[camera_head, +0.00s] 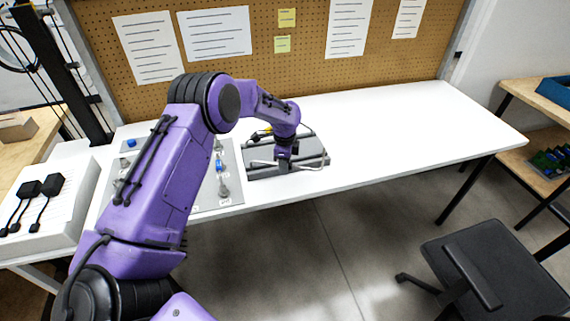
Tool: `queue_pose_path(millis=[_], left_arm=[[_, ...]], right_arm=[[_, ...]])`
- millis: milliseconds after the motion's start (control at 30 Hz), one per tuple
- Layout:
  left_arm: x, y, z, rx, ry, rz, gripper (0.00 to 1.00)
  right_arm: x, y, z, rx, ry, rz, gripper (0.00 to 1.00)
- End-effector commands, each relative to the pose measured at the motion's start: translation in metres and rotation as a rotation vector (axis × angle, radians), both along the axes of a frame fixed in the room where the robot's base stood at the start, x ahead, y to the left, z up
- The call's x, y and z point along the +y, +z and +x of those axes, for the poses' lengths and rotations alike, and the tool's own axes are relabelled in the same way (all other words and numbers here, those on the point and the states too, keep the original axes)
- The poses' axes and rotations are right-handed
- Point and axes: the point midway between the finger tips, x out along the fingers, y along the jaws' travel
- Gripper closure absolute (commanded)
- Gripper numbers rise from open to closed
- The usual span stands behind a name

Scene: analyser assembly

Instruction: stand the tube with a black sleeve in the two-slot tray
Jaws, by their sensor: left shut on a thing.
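My left gripper (285,155) is over a dark grey tray-like unit with bars (316,148) on the white table. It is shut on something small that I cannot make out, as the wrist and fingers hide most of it. I cannot tell a tube with a black sleeve apart at this size. I cannot make out two slots in the grey unit, because the arm covers part of it. My right gripper is not in view.
A grey panel (232,190) with small blue-topped fittings lies left of the unit, partly behind my left arm. A white box (60,215) with black cabled parts stands at far left. The table's right half (420,120) is clear. A black chair (495,265) stands in front.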

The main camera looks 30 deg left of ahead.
Motion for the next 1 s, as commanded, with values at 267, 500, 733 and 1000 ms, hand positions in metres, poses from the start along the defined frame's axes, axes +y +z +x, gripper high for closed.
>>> queue_pose_path(millis=[267, 500, 733, 1000], left_arm=[[0.0, -0.0027, 0.0, 0.0, 0.0, 0.0, 1.0], [0.0, -0.0042, 0.0, 0.0, 0.0, 0.0, 1.0], [-0.0001, -0.0088, 0.0, 0.0, 0.0, 0.0, 1.0], [-0.0001, -0.0086, 0.0, 0.0, 0.0, 0.0, 1.0]], right_arm=[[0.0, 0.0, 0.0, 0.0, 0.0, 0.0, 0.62], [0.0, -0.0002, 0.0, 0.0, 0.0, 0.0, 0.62], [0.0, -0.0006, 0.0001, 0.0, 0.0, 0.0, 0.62], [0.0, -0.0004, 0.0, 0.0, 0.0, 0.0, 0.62]])
